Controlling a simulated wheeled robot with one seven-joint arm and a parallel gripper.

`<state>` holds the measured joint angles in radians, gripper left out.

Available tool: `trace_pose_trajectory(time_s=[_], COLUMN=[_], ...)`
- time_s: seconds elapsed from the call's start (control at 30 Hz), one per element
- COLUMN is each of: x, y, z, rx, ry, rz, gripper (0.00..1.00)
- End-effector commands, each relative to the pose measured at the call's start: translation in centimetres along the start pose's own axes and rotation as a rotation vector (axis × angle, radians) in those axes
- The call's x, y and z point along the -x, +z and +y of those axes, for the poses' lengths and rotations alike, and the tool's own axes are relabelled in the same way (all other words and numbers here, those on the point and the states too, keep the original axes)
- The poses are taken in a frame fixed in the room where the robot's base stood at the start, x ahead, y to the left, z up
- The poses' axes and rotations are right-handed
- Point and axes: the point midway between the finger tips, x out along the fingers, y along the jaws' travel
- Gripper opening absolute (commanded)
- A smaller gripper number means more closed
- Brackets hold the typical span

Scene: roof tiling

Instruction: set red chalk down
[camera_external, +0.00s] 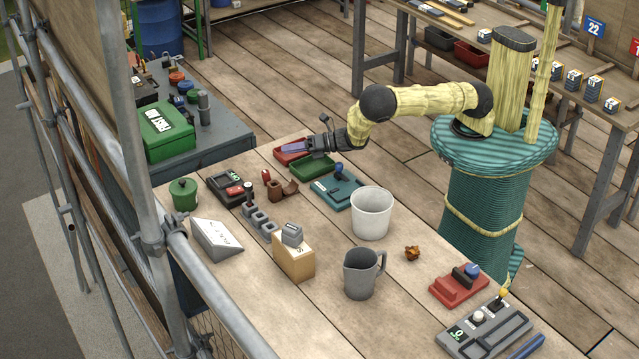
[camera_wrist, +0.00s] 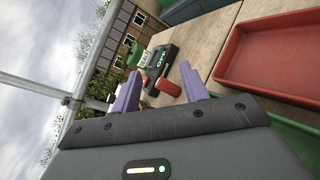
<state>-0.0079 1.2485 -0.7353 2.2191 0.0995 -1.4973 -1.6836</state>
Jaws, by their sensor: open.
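A small red cylinder that looks like the red chalk (camera_external: 266,176) is on the wooden table, beside a brown pipe-shaped piece. In the wrist view the red chalk (camera_wrist: 168,87) shows beyond and between my fingers, apart from them. My gripper (camera_external: 291,147) is open, with its purple fingers over the red tray's area at the table's far edge. In the wrist view my gripper (camera_wrist: 160,90) has its two fingers spread with nothing between their tips.
A red tray (camera_external: 281,158) and a green tray (camera_external: 314,168) lie by my gripper. A black device (camera_external: 222,184), a teal box (camera_external: 330,186), a white bucket (camera_external: 371,213) and a grey jug (camera_external: 360,274) stand on the table. The table's front middle is fairly clear.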

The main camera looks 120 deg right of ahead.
Motion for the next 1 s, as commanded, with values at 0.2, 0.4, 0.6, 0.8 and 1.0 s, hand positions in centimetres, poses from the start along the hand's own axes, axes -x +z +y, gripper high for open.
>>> trace_pose_trajectory(time_s=[0.2,0.4,0.6,0.8,1.0], x=[1.5,4.3,9.1,15.6,23.4], y=[-1.0,-3.1,-5.4,-7.0,-7.3], z=[1.9,4.6,8.6,12.9,16.3], rx=[-0.482,-0.865,-1.209,-1.465,-1.618], ry=[-0.221,-0.419,-0.647,-0.895,-1.148], rz=[0.027,0.069,0.116,0.143,0.116], gripper=[0.44,0.44,0.44,0.44,0.44])
